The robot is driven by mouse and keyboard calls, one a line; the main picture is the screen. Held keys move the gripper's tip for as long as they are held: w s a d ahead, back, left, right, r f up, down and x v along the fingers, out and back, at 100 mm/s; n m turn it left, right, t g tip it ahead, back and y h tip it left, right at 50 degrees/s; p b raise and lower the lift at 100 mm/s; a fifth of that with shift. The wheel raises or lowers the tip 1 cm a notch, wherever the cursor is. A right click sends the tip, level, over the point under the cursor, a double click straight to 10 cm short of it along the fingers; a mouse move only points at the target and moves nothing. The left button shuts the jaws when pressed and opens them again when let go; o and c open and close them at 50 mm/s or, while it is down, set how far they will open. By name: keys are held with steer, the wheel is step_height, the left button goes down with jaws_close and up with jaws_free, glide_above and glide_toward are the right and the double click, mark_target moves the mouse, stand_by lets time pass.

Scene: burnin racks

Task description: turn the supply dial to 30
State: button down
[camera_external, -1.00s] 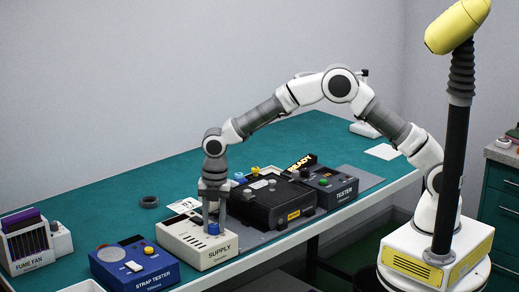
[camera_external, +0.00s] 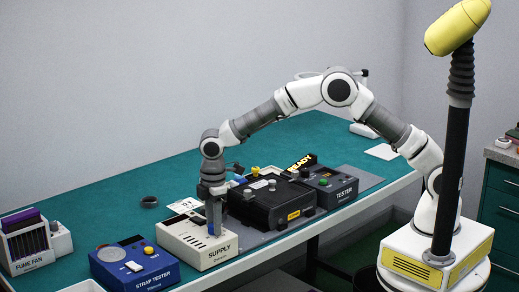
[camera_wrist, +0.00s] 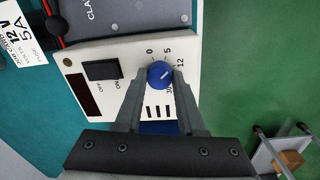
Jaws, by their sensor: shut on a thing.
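The supply box (camera_external: 185,243) is cream, with "SUPPLY" on its front, near the front edge of the bench. Its blue dial (camera_wrist: 160,74) has a white pointer line and sits among the printed marks 0, 5, 12 and 30. In the wrist view the line slants across the dial; I cannot tell exactly which mark it points to. My gripper (camera_wrist: 158,78) points down at the box, its two fingers on either side of the dial and shut on it. In the external view my gripper (camera_external: 215,225) largely hides the dial.
The supply box has an ON/OFF rocker switch (camera_wrist: 102,70) and a dark display window (camera_wrist: 84,96). A blue strap tester (camera_external: 135,268) stands to its left. A black clamp-lidded fixture (camera_external: 272,205) and the tester (camera_external: 328,185) stand to its right. Bare bench (camera_external: 120,182) lies behind.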

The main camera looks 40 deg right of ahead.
mark_target(210, 226)
steer(key=m, duration=0.5)
steer(key=shift+m, duration=0.3)
steer(key=m, duration=0.5)
steer(key=shift+w+r, duration=0.1)
steer(key=m+p, duration=0.1)
steer(key=m, duration=0.4)
steer(key=shift+m+g, duration=0.3)
steer(key=shift+m, duration=2.3)
steer(key=c, duration=0.5)
jaws_free()
step_height(210, 226, up, 17)
steer(key=p, duration=0.1)
steer(key=shift+w+a+r, duration=0.15)
steer(key=shift+a, duration=0.25)
